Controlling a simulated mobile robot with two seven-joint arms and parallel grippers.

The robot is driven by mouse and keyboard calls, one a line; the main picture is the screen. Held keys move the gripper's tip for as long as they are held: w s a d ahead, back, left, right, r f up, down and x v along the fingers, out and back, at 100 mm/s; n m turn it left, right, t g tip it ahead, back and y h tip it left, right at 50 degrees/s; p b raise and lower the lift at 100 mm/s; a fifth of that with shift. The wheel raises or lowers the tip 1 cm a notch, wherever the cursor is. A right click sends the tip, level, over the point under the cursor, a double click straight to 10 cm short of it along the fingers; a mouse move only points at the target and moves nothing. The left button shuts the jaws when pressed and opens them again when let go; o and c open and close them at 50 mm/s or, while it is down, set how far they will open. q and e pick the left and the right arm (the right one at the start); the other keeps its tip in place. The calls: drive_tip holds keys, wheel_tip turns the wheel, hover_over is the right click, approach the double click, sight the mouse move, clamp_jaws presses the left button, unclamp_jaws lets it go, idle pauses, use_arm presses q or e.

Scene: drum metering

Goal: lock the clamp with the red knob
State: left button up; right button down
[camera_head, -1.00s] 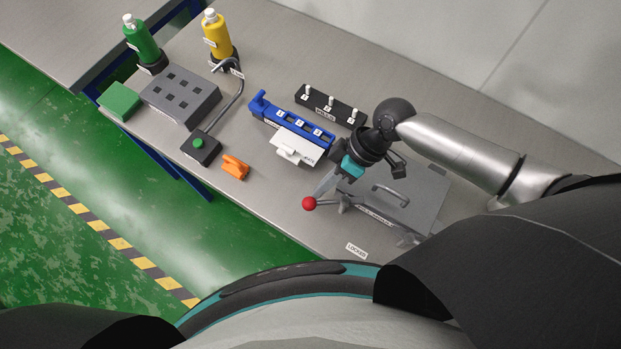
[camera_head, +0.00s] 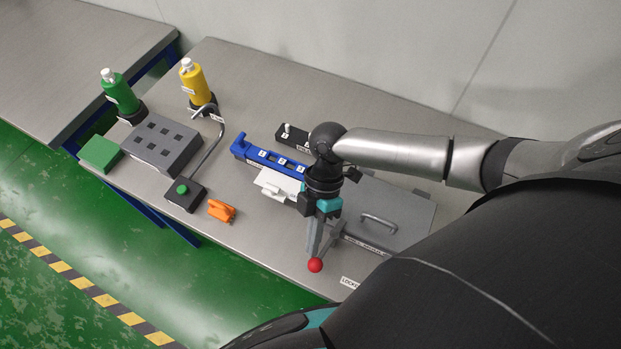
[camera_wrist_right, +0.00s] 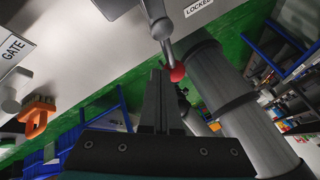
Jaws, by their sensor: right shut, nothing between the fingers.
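The red knob (camera_head: 315,265) is at the end of the clamp's metal lever, near the front edge of the table. It also shows in the right wrist view (camera_wrist_right: 177,74), just beyond my fingertips. The clamp lever (camera_head: 330,243) runs from the knob back toward the grey plate with a handle (camera_head: 405,215). A "LOCKED" label (camera_head: 350,282) lies on the table to the right of the knob. My right gripper (camera_head: 314,252) is shut and empty, its fingers pointing down right beside the knob; whether they touch it I cannot tell. My left gripper is not in view.
An orange part (camera_head: 221,210) and a green-button box (camera_head: 185,194) sit to the left. A blue numbered rack (camera_head: 268,158) and a white piece (camera_head: 277,184) stand behind. The table's front edge is close to the knob.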

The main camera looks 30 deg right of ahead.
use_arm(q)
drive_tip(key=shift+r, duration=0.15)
use_arm(e)
drive_tip(key=shift+s, duration=0.45)
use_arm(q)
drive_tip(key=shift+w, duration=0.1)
use_arm(e)
drive_tip(key=shift+a, duration=0.1)
